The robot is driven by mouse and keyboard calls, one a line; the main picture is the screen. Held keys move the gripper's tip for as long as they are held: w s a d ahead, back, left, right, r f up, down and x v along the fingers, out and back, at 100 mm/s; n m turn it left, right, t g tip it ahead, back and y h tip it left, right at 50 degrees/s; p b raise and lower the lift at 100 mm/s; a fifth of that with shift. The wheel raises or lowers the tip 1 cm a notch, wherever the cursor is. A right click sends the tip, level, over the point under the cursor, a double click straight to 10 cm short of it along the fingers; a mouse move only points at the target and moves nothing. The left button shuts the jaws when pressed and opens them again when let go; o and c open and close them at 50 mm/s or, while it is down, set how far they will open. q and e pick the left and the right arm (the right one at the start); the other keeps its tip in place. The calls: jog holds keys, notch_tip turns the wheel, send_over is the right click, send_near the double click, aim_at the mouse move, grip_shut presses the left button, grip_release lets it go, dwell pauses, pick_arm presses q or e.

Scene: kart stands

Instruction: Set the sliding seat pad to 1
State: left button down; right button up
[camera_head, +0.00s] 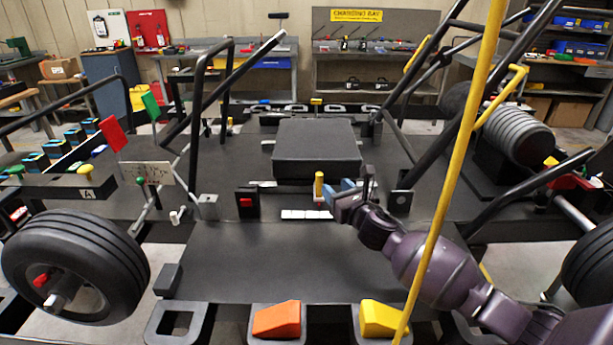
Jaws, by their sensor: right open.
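The sliding seat pad (316,148) is a thick black square cushion in the middle of the kart floor, lying flat over rails. A yellow upright peg (319,185) stands just in front of it, right of centre. A white marked strip (306,214) lies in front of the peg; its marks are too small to read. My right gripper (351,192) is open, close to the right of the peg, with a small blue part showing by its fingers. I cannot tell whether it touches the peg. My left gripper is out of view.
A yellow pole (455,150) crosses in front of my right arm. Black frame tubes (228,85) rise on both sides. A black block with a red button (246,203) stands left of the strip. Orange (277,320) and yellow (383,318) pedals are at the front. The front floor plate (270,265) is clear.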

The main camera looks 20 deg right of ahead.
aim_at(321, 178)
jog(key=w, duration=0.3)
jog(key=w+b, duration=0.1)
jog(key=w, duration=0.3)
jog(key=w+f, duration=0.1)
jog(key=w, duration=0.3)
jog(key=shift+w+a+b, duration=0.1)
jog(key=shift+b, duration=0.3)
jog(key=shift+c, duration=0.5)
grip_shut()
jog(key=d, duration=0.1)
jog(key=s+d, duration=0.1)
jog(key=d, duration=0.1)
jog(key=shift+s+d+p, duration=0.3)
jog(key=shift+s, duration=0.05)
jog(key=shift+d, duration=0.2)
